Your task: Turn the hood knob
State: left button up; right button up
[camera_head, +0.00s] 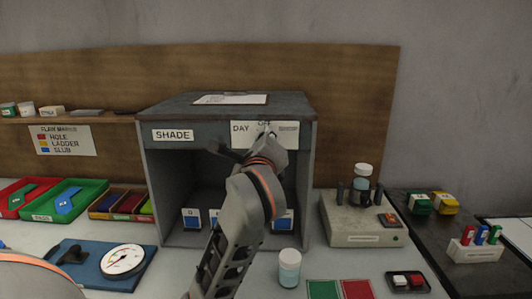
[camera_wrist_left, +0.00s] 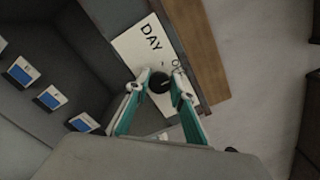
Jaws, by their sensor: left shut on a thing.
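The grey hood (camera_head: 225,104) is an open-fronted box on the table, with a SHADE label (camera_head: 173,135) and a DAY label (camera_head: 241,128) on its upper front. The dark round hood knob (camera_wrist_left: 160,83) sits by the DAY label in the left wrist view. My left gripper (camera_head: 267,134) reaches up in front of the hood's upper right front, its fingers (camera_wrist_left: 162,82) on both sides of the knob, shut on it. In the head view the gripper mostly hides the knob. My right gripper is not in view.
Several blue-and-white cards (camera_head: 191,219) stand inside the hood. A white-capped bottle (camera_head: 289,268) stands in front of it. A dial gauge (camera_head: 122,260) lies at left, near coloured trays (camera_head: 78,187). A beige device (camera_head: 338,218) with a bottle is at right.

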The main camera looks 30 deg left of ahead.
pick_arm(q)
jog(key=n+b, duration=0.2)
jog(key=n, duration=0.1)
jog(key=n+b, duration=0.6)
jog(key=n, duration=0.1)
jog(key=shift+f, duration=0.35)
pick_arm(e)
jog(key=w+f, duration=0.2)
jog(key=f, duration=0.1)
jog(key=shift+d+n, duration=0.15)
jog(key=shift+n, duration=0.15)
pick_arm(q)
jog(key=shift+r, duration=0.15)
jog(key=o, duration=1.1)
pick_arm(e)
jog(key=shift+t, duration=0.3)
